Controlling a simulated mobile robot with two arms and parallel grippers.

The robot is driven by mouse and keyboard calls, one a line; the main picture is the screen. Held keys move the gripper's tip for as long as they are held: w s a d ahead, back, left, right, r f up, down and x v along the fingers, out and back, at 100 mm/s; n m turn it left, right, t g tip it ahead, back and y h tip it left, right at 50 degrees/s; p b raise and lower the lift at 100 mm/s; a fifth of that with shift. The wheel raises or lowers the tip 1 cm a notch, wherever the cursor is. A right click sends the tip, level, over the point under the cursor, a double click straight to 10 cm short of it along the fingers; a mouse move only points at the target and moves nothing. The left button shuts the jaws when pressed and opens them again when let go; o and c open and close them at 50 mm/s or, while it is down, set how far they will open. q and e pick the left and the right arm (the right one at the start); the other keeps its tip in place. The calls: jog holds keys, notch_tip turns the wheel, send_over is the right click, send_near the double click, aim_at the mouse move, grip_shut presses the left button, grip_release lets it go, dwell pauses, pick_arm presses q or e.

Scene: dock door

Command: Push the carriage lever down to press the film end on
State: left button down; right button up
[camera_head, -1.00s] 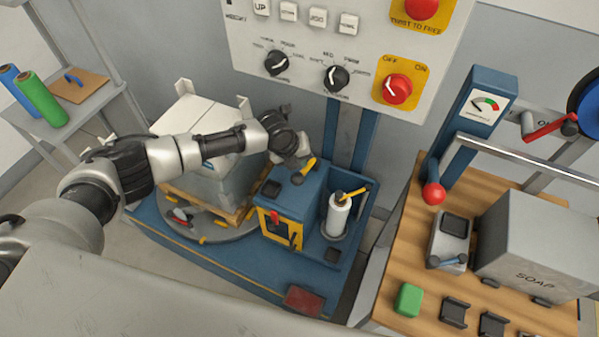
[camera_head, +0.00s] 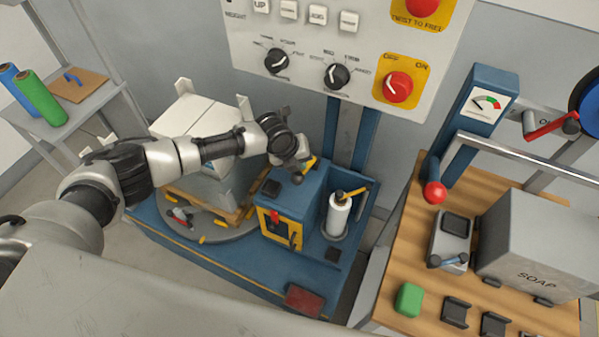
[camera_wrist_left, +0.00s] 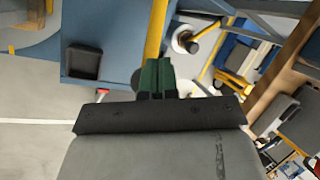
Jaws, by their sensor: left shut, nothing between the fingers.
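In the left wrist view my shut, empty left gripper (camera_wrist_left: 157,78) lies over the line of the yellow bar (camera_wrist_left: 156,28). The white film roll (camera_head: 339,214), with a yellow-handled top, stands right of the box. My right gripper is out of view.
A wrapped load (camera_head: 212,185) on a pallet sits behind my left forearm. The control panel (camera_head: 330,40) hangs above. A wooden bench (camera_head: 385,290) with a soap box (camera_head: 540,245) stands at the right. A red block (camera_head: 304,299) lies at the base's front.

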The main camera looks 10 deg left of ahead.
aim_at(296, 173)
pick_arm(q)
jog(key=shift+s+f, duration=0.1)
jog(key=shift+f, duration=0.15)
dwell(0.5)
jog(key=shift+s+a+f+b, duration=0.1)
jog(key=shift+s+f+b, duration=0.2)
jog(key=shift+f, duration=0.25)
jog(key=shift+s+f+b, duration=0.15)
jog(key=shift+f+b, duration=0.15)
jog(key=shift+f, duration=0.25)
jog(key=shift+s+a+f+b, duration=0.1)
jog(key=shift+s+f+b, duration=0.2)
jog(key=shift+f, duration=0.25)
dwell(1.6)
jog(key=shift+r, duration=0.1)
jog(key=shift+w+d+r+p, duration=0.1)
jog(key=shift+w+r+p, duration=0.2)
jog(key=shift+r, duration=0.45)
jog(key=shift+w+d+r+p, duration=0.1)
jog(key=shift+w+r+p, duration=0.2)
jog(key=shift+r, duration=0.4)
jog(key=shift+w+d+r+p, duration=0.15)
jog(key=shift+w+r, duration=0.25)
jog(key=shift+r, duration=0.35)
jog(key=shift+a, duration=0.1)
